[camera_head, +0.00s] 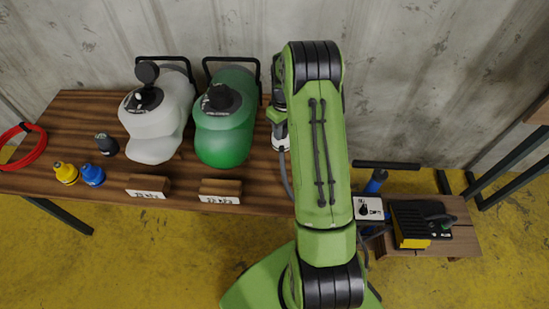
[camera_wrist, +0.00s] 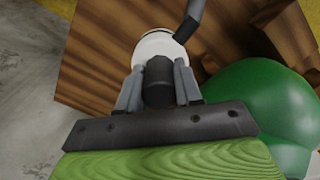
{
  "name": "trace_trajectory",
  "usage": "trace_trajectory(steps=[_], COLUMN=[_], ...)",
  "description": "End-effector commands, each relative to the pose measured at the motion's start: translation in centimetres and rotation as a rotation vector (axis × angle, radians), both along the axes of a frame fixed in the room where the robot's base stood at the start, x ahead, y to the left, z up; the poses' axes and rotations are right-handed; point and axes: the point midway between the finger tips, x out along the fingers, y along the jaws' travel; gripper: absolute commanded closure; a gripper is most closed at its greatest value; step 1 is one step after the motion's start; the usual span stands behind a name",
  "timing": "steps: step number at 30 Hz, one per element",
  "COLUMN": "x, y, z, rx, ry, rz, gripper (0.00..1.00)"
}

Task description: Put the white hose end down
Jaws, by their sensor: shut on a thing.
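The white hose end (camera_wrist: 155,46) is a round white piece with a dark middle part. It is between the two grey fingers of my gripper (camera_wrist: 158,68), which are shut on it, above the brown wooden table (camera_wrist: 95,62). A dark hose (camera_wrist: 190,20) leaves it at the top of the wrist view. In the head view, the white hose end (camera_head: 281,142) shows in part beside my green arm, at the right part of the table. The grey hose (camera_head: 287,178) hangs down from it. My arm hides most of the gripper there. I cannot tell whether the hose end touches the table.
A green rounded body (camera_head: 224,135) with a black cap stands just left of my gripper; a white one (camera_head: 158,125) stands farther left. Labelled blocks (camera_head: 221,191) line the front edge. Small yellow (camera_head: 66,173) and blue (camera_head: 92,175) bottles are left. A low bench (camera_head: 462,235) holds equipment.

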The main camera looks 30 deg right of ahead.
Motion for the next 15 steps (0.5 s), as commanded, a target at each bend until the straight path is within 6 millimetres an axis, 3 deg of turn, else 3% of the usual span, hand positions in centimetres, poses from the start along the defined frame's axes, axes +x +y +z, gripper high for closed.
trace_trajectory(steps=[4, 9, 15], x=[-0.1, -0.2, -0.2], y=[-0.4, -0.3, -0.3], z=[-1.3, -5.4, -8.8], rx=[0.000, 0.001, 0.001], ry=[0.000, 0.002, 0.001], rz=[0.002, 0.001, 0.000], gripper=[1.00, 1.00, 1.00])
